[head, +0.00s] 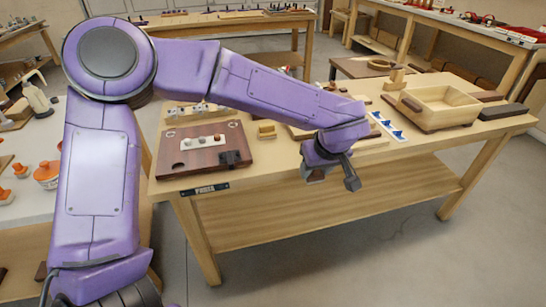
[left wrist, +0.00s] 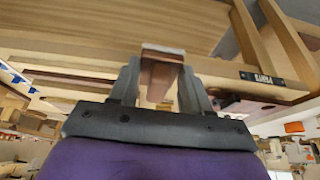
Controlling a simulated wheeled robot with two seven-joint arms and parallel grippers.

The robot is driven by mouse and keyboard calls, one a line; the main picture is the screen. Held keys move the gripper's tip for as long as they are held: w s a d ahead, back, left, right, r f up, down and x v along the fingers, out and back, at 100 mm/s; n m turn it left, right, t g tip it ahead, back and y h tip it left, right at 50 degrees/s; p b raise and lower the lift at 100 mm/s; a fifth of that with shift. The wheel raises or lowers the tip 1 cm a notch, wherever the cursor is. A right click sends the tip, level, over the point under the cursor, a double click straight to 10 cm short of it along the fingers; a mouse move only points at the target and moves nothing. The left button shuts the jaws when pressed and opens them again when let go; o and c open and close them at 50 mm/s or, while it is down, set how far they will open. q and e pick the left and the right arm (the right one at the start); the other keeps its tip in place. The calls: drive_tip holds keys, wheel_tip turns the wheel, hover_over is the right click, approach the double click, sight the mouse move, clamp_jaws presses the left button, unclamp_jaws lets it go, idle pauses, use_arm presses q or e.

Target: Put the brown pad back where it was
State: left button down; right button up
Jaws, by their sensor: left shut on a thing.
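My left gripper (head: 333,175) hangs in front of the bench's near edge in the head view, below the tabletop level in the picture. It is shut on the brown pad (left wrist: 160,72), which shows between the two fingers in the left wrist view with a pale end face towards the top. In the head view only a small brownish part of the pad (head: 315,175) shows beside the fingers. The wooden bench (head: 300,220) stands behind the gripper. The place the pad came from cannot be told. My right gripper is not in view.
On the bench, a dark brown board (head: 185,160) lies left. A white strip with blue pins (head: 398,138) and an open wooden box (head: 440,112) are right. Dark blocks (head: 503,111) lie beyond the box. My arm hides part of the middle. The lower shelf (head: 350,205) is clear.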

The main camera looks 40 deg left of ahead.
use_arm(q)
drive_tip(key=s+a+r+n+g+y, duration=0.1)
drive_tip(key=s+a+r+n+g, duration=0.2)
drive_tip(key=a+r+n, duration=0.5)
drive_tip(key=shift+n, duration=0.7)
drive_tip(key=w+a+f, duration=0.2)
drive_tip(key=w+f, duration=0.1)
drive_tip(key=w+a+f, duration=0.3)
drive_tip(key=w+f, duration=0.1)
drive_tip(key=w+a+f, duration=0.2)
drive_tip(key=w+f, duration=0.2)
drive_tip(key=shift+w+a, duration=0.2)
drive_tip(key=shift+a, duration=0.15)
wheel_tip(320, 180, down, 3)
drive_tip(key=shift+w+f+b, duration=0.1)
drive_tip(key=shift+f+b, duration=0.05)
drive_tip(key=shift+b, duration=0.15)
drive_tip(key=c, duration=0.5)
unclamp_jaws()
drive_tip(key=shift+f, duration=0.15)
